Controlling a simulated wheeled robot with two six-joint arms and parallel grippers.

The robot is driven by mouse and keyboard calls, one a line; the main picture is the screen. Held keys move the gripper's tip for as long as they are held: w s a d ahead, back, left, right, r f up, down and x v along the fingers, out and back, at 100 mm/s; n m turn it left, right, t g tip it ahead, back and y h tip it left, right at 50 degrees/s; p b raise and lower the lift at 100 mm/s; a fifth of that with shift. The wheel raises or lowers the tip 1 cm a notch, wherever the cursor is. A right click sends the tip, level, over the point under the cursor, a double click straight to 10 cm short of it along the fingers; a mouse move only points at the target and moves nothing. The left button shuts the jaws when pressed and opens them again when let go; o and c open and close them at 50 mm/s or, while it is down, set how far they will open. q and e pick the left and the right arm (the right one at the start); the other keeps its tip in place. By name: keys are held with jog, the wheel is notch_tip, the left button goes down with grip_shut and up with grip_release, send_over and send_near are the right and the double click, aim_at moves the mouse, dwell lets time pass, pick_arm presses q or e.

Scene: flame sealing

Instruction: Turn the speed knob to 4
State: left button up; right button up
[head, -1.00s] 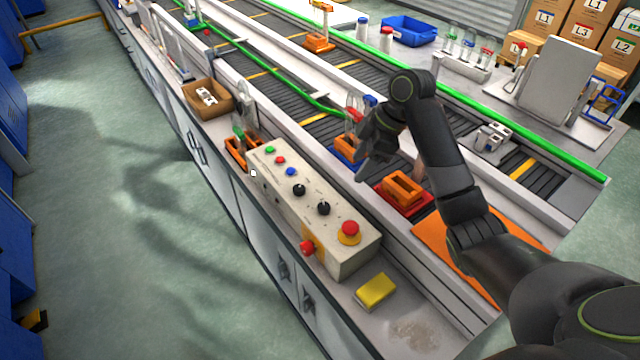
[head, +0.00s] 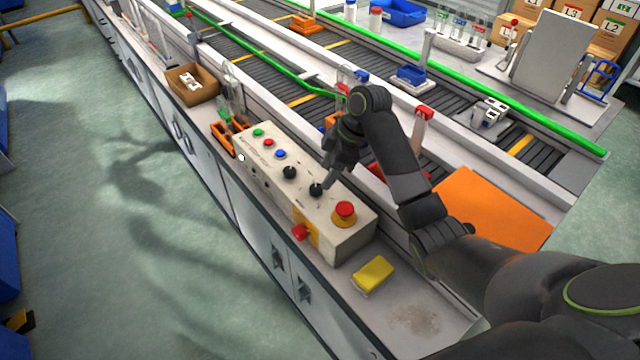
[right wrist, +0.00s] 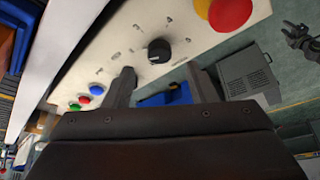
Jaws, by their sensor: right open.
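The beige control box (head: 355,235) carries two black knobs, a nearer one (head: 316,190) and a farther one (head: 289,172). I cannot read which is the speed knob. My right gripper (head: 328,180) is open, with its tips close above the nearer knob. In the right wrist view one black knob (right wrist: 158,51) with a pale pointer mark shows just beyond the gap between the open fingers (right wrist: 161,72). The other knob is not visible there. A dark jaw-like shape (right wrist: 300,38) at the right edge looks like my left gripper; its state is unclear.
A red emergency button (head: 344,209) stands close to the nearer knob. Green, red and blue (head: 281,154) buttons line the box's far end. A yellow sponge (head: 373,274) lies in front. The conveyor (head: 270,80) runs behind.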

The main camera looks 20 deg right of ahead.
aim_at(318, 187)
jog(key=x, duration=0.4)
jog(key=shift+a+f, duration=0.1)
jog(key=shift+f, duration=0.05)
pick_arm(q)
jog(key=shift+s+r, duration=0.1)
jog(key=shift+s, duration=0.5)
pick_arm(e)
jog(key=shift+w+a+f, duration=0.1)
jog(key=shift+a+f, duration=0.05)
jog(key=shift+f, duration=0.3)
